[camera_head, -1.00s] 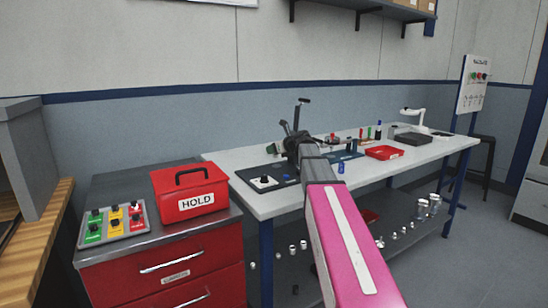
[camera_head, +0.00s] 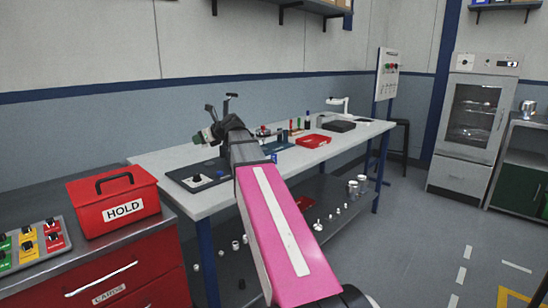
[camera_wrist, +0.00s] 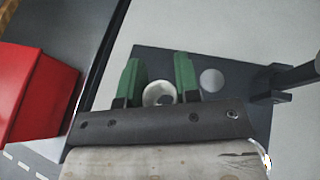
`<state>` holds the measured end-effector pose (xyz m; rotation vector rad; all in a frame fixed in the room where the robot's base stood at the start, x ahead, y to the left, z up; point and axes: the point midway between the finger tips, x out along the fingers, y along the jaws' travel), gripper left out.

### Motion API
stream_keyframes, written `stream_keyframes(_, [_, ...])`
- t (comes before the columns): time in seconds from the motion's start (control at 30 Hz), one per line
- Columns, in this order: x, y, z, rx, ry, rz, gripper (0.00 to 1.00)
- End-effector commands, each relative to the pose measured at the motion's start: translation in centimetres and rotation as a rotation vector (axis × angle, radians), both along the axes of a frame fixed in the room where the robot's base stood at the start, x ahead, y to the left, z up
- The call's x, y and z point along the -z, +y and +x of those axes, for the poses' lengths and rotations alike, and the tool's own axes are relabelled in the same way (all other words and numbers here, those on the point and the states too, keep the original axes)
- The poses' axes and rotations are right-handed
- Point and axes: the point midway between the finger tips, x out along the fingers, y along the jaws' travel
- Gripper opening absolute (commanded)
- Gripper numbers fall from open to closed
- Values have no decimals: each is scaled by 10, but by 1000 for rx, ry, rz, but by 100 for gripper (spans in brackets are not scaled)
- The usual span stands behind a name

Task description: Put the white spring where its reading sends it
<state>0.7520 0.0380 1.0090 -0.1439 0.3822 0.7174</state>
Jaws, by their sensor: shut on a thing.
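My gripper (camera_wrist: 158,82) has its two green fingers on either side of a white ring-shaped piece, which looks like the white spring (camera_wrist: 150,93) seen end-on. It is shut on this piece and holds it over the dark plate (camera_wrist: 165,60) on the bench. A pale round disc (camera_wrist: 212,80) on the plate lies just right of the fingers. In the head view my gripper (camera_head: 204,137) is above the back of the dark plate (camera_head: 212,184), and the spring cannot be made out there. No reading is legible.
A red HOLD box (camera_head: 112,205) and a panel of coloured switches (camera_head: 30,245) stand on the red drawer cabinet at left. A red tray (camera_head: 314,142) and a dark case (camera_head: 339,126) lie farther along the bench (camera_head: 150,162). A dark upright stand (camera_wrist: 290,78) is close right of my gripper.

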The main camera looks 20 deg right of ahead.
Motion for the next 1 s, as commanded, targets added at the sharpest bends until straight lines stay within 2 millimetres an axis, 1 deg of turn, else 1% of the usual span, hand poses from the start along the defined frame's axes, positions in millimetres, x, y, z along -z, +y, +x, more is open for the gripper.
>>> stream_keyframes(0.03, [0, -17, 7, 5, 2, 0, 3])
stream_keyframes(0.27, [4, -91, 24, 6, 10, -4, 3])
stream_keyframes(0.3, [5, -104, 26, 6, 10, -4, 3])
stream_keyframes(0.37, [6, -124, 28, 6, 10, -4, 3])
stream_keyframes(0.4, [6, -137, 30, 6, 10, -4, 3])
stream_keyframes(0.6, [8, -204, 33, 4, 5, -1, 3])
stream_keyframes(0.7, [9, -231, 32, 3, 2, 1, 3])
stream_keyframes(0.83, [10, -257, 30, 0, -2, 3, 3])
stream_keyframes(1.0, [12, -275, 28, -1, -6, 3, 3])
